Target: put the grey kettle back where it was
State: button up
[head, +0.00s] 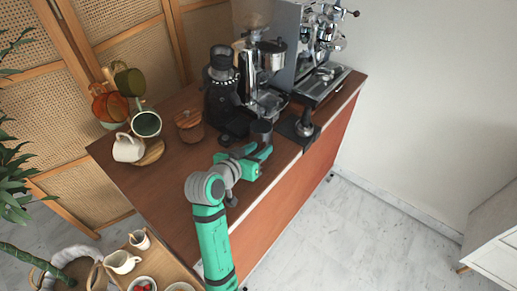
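A dark grey metal vessel (261,131), the only thing here that could be the grey kettle, shows at the counter's front edge, left of the espresso machine. Its lower part is hidden by my gripper, and I cannot make out a spout or handle. My gripper (264,149) reaches up to it from the front left, with teal fingers at its lower side. I cannot tell whether the fingers are closed on it or only beside it, or whether it rests on the wooden counter (180,185).
A black grinder (221,88), a chrome grinder (268,60) and an espresso machine (322,72) stand behind. A lower tray (168,262) holds small jugs and bowls. The counter's left front is mostly clear.

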jog(key=shift+r, duration=0.2)
jog(key=v, duration=1.2)
jog(key=shift+f, duration=0.1)
dwell(0.3)
